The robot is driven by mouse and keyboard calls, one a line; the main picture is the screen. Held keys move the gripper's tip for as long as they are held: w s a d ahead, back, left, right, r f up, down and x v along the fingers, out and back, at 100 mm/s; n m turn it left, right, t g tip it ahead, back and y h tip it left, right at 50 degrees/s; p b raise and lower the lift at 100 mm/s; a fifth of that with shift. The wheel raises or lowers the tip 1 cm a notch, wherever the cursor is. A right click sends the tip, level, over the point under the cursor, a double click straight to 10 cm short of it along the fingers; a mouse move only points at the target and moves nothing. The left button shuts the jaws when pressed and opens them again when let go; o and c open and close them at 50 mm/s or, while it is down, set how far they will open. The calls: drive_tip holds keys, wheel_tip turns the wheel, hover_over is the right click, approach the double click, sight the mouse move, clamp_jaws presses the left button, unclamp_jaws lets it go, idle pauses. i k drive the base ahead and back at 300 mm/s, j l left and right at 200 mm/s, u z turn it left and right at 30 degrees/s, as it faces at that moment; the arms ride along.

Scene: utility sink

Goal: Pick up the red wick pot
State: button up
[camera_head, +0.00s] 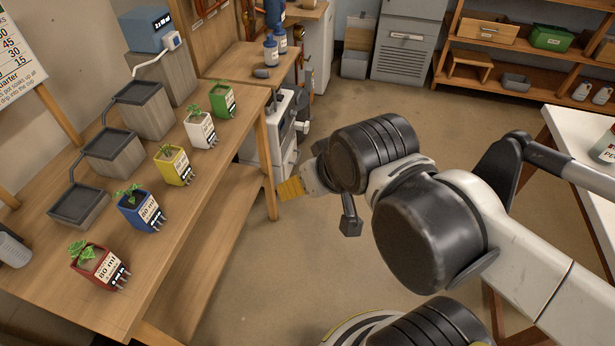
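The red wick pot (88,257) stands upright at the near end of the wooden bench, in the lower left of the head view. It holds a green plant and has a white label on its front, with short pale prongs or wicks at its lower right corner. My gripper (288,188) is in the middle of the view, out past the bench's front edge and well to the right of the red pot. Only a yellow pad and part of the gripper's body show. Its fingers are mostly hidden by my wrist, and it does not touch the pot.
A blue pot (139,212), yellow pot (175,168), white pot (201,131) and green pot (222,100) stand in a row behind the red one. Stepped grey trays (79,205) stand left of them. A white table (580,130) is at right. Floor between is open.

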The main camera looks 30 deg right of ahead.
sight(96, 263)
drive_tip(key=u, duration=1.5)
drive_tip(key=k+j, duration=0.15)
drive_tip(key=j, duration=0.15)
drive_tip(key=k+j, duration=0.15)
drive_tip(key=j, duration=0.15)
drive_tip(key=k+j+u, duration=0.1)
drive_tip(key=j, duration=0.2)
